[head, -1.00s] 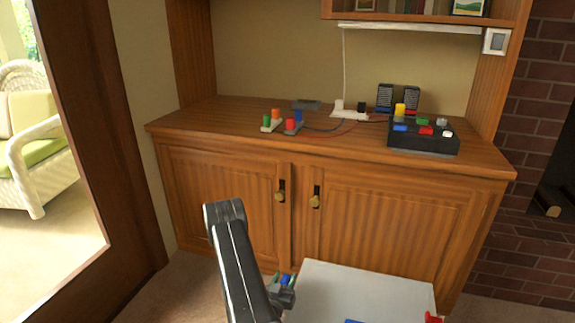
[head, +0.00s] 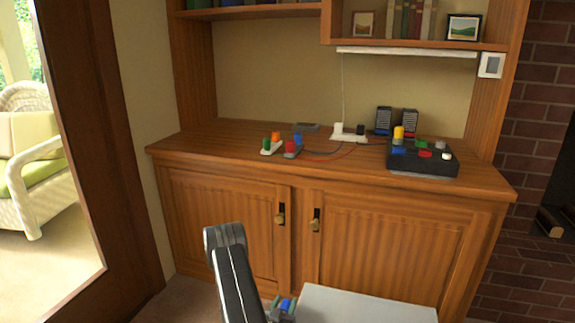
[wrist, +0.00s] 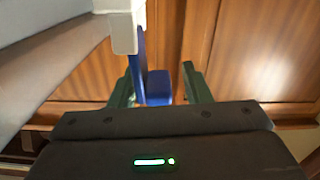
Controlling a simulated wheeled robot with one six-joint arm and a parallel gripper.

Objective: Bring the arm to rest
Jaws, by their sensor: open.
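My arm rises at the bottom middle of the head view, in front of the wooden cabinet (head: 236,215). My gripper (head: 283,306) shows small at the bottom edge of the head view, low in front of the cabinet doors. In the wrist view my gripper (wrist: 160,68) has its two dark green fingers spread apart. Blue parts (wrist: 158,88) show between and beside the fingers; I cannot tell whether they belong to the gripper. No thing is seen clamped between the fingers.
The cabinet top carries a black box with coloured blocks (head: 422,160), a white power strip (head: 348,134), two small dark speakers (head: 396,121) and coloured plugs (head: 282,146). A doorway frame (head: 95,150) stands left, a brick wall (head: 525,190) right. A pale flat surface (head: 365,305) lies beside the gripper.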

